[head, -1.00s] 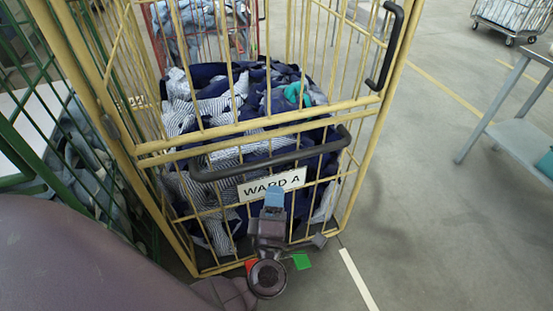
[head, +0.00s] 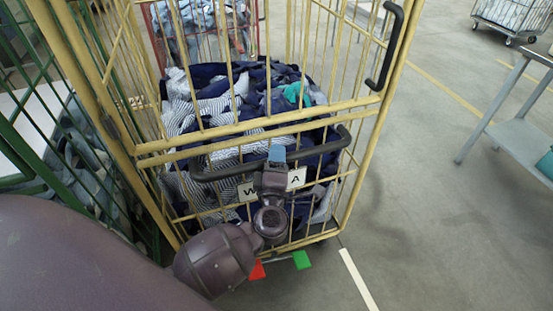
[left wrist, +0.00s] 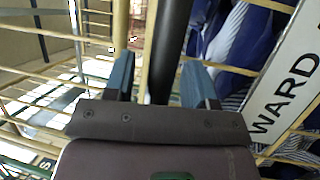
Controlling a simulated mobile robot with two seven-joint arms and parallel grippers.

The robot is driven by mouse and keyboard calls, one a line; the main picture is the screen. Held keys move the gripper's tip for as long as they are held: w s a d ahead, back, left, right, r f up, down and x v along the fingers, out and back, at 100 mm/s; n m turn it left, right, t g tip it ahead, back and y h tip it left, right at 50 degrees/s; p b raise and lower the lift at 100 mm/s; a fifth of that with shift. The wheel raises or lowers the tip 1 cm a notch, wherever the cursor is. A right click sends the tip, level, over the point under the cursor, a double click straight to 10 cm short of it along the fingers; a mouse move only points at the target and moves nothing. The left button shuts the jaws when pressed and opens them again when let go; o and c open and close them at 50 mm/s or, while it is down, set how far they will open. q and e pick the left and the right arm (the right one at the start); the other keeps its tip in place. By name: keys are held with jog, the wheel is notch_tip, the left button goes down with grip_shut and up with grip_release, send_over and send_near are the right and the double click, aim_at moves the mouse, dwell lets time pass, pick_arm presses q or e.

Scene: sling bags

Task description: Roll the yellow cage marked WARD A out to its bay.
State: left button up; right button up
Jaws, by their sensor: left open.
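The yellow cage (head: 330,110) stands in front of me, filled with navy, striped and teal laundry (head: 215,105). Its WARD A sign (head: 296,178) is partly hidden by my left gripper in the head view; "WARD" reads at the right of the left wrist view (left wrist: 284,92). A dark horizontal push handle (head: 322,147) crosses the cage front above the sign. My left gripper (head: 277,154) is open at the handle. In the left wrist view, the handle (left wrist: 170,45) runs between its two blue-tipped fingers (left wrist: 159,80). A red pedal (head: 257,270) and a green pedal (head: 302,259) show low at the front. My right gripper is out of view.
A green cage (head: 45,115) stands close on the left. A red-framed cage (head: 157,45) is behind the yellow one. A grey metal table (head: 520,140) stands at the right, another laundry cage (head: 510,14) far right. Floor between is clear, with a white line (head: 357,278).

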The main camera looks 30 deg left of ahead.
pick_arm(q)
jog(key=shift+c, duration=0.5)
grip_shut()
jog(key=shift+s, duration=0.1)
